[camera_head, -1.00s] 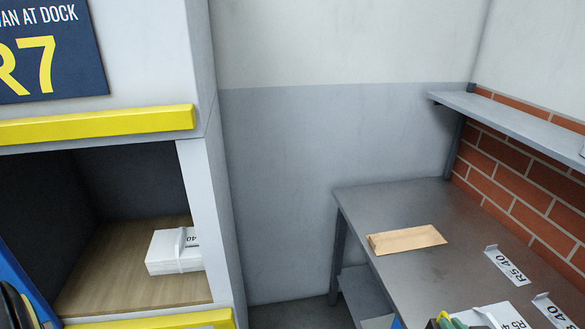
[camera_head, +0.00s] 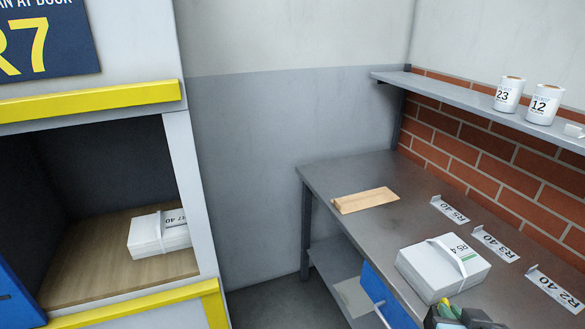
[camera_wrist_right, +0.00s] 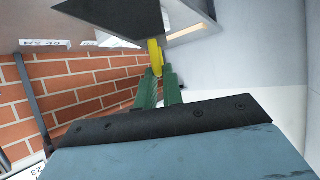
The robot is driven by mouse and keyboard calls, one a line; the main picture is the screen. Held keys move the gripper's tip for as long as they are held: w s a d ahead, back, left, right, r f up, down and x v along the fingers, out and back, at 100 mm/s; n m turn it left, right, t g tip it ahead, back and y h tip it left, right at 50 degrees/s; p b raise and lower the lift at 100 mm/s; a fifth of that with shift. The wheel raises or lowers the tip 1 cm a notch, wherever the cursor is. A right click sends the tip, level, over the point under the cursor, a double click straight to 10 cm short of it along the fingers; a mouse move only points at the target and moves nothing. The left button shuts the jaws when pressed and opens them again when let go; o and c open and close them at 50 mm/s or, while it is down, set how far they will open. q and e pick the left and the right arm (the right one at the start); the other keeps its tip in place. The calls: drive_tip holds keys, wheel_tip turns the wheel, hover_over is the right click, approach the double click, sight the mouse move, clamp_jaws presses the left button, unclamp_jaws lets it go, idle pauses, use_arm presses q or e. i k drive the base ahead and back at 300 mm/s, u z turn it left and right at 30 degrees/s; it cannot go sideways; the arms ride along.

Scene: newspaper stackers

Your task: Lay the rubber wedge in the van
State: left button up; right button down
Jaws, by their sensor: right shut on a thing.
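My right gripper (camera_head: 450,310) is at the bottom edge of the head view, by the near side of the worktable. In the right wrist view its green fingers (camera_wrist_right: 160,88) are shut on a yellow part (camera_wrist_right: 155,57). A dark, flat-faced piece (camera_wrist_right: 115,15) adjoins this yellow part; it looks like the rubber wedge held by a yellow handle. Much of it is cut off or hidden. The van is the opening at left under the R7 sign, with a wooden floor (camera_head: 85,270) and a strapped white bundle (camera_head: 158,236) on it. My left gripper is out of view.
The worktable (camera_head: 345,175) holds a brown wooden piece (camera_head: 365,200), a strapped paper bundle (camera_head: 440,268) and several labels. A shelf with two white cans (camera_head: 508,95) is above. A yellow-edged sill (camera_head: 150,306) and pale post (camera_head: 188,190) frame the van. A blue object (camera_head: 15,298) stands at lower left.

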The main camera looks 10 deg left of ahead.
sight(101, 254)
drive_tip(key=u, duration=0.25)
drive_tip(key=k, duration=0.7)
drive_tip(key=u, duration=1.65)
drive_tip(key=i, duration=2.35)
drive_tip(key=z, duration=0.3)
